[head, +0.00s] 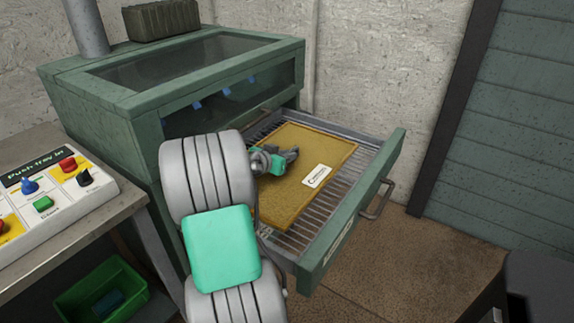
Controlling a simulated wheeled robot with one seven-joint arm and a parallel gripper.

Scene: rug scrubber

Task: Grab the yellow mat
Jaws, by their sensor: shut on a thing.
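The yellow mat (318,154) lies flat on the wire rack of an open drawer (330,240) in the head view. A small white label (317,176) sits on its right part. My gripper (288,160) is over the left middle part of the mat, low at its surface. It is shut on the mat, though the fingertips are small and the exact grip is hard to see. My arm hides the mat's near left side and part of the drawer.
The green cabinet (125,118) with a glass top stands behind the drawer. A control panel (50,195) with coloured buttons is on the bench at left. A green bin (118,290) sits below it. The floor (440,255) right of the drawer is mostly clear.

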